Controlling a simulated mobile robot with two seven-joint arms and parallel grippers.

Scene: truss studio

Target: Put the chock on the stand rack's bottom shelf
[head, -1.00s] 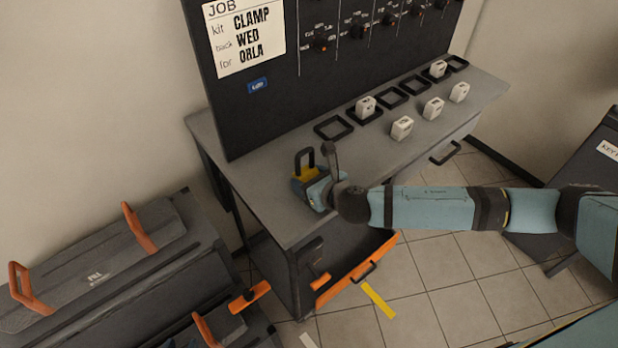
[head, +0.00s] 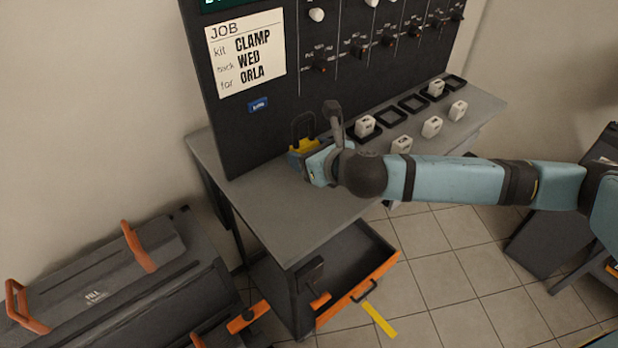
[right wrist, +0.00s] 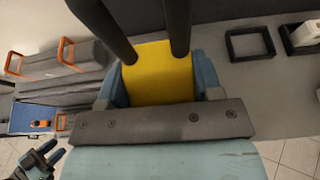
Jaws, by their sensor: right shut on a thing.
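The chock (head: 304,146) is a yellow block with a dark loop handle, above the grey workbench top close to the dark board. My right gripper (head: 312,160) is shut on it. In the right wrist view the yellow chock (right wrist: 160,75) sits between the blue fingers, and its two dark handle bars rise past the top of the picture. My left gripper (right wrist: 47,158) shows small at the lower left of the right wrist view, with its fingers apart and empty. I cannot tell for certain which furniture is the stand rack.
The workbench (head: 300,215) has an open orange-fronted drawer (head: 357,290) below. White labelled blocks (head: 431,127) and black square frames (head: 391,116) stand farther right. A dark case with orange handles (head: 95,290) is at left. A dark unit (head: 548,230) stands at right.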

